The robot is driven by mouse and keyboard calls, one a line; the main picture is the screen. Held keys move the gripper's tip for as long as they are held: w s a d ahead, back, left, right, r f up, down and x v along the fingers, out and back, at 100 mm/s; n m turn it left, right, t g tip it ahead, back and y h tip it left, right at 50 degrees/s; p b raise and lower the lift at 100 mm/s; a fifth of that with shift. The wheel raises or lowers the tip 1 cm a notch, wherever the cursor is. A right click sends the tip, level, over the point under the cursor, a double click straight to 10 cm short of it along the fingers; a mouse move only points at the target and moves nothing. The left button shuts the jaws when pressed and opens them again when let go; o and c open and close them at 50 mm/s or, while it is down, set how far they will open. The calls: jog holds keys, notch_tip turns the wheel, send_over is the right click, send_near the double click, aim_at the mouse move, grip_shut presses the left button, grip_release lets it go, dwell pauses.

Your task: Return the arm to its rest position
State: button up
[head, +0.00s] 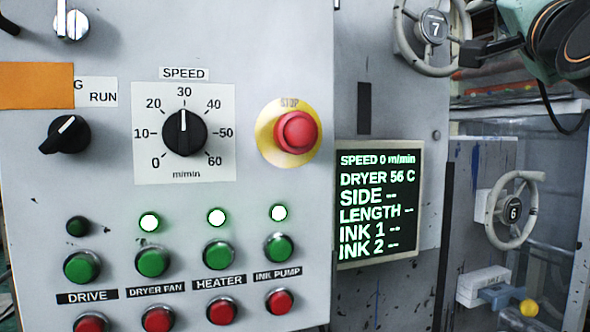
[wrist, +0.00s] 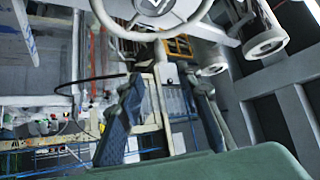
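In the wrist view my gripper (wrist: 163,80) has its two dark fingers spread apart, with no object between them. Part of my arm (head: 545,30), pale green and black with a copper-coloured ring, shows at the top right of the head view. It is in front of the machine, near the handwheel marked 7 (head: 433,28). A handwheel (wrist: 150,34) is beyond the fingertips in the wrist view.
The control panel (head: 240,100) fills the left, with a speed dial (head: 184,133) at 30 and a red stop button (head: 296,132). A display (head: 377,205) reads SPEED 0, DRYER 56 C. Handwheel 6 (head: 514,209) and a yellow-knobbed lever (head: 528,308) stick out at right.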

jog(key=w+a+f+n+g+y, duration=0.25)
jog(key=a+f, duration=0.25)
jog(key=f, duration=0.5)
jog(key=w+a+f+n+g+y, duration=0.1)
jog(key=a+f+n+g+y, duration=0.2)
jog(key=f, duration=0.7)
jog(key=w+a+f+n+g+y, duration=0.1)
jog(key=a+f+n+g+y, duration=0.2)
jog(key=a+f, duration=0.5)
jog(key=s+a+f+n+g, duration=0.1)
jog(key=s+f+n+g, duration=0.2)
jog(key=s+f, duration=0.4)
jog(key=s+a+f+n+g+p, duration=0.1)
jog(key=s+f+n+g, duration=0.3)
jog(key=f, duration=1.8)
jog(key=s+a+g, duration=0.1)
jog(key=s, duration=0.3)
jog(key=shift+s+f, duration=0.2)
jog(key=shift+f, duration=0.1)
jog(key=shift+w, duration=0.1)
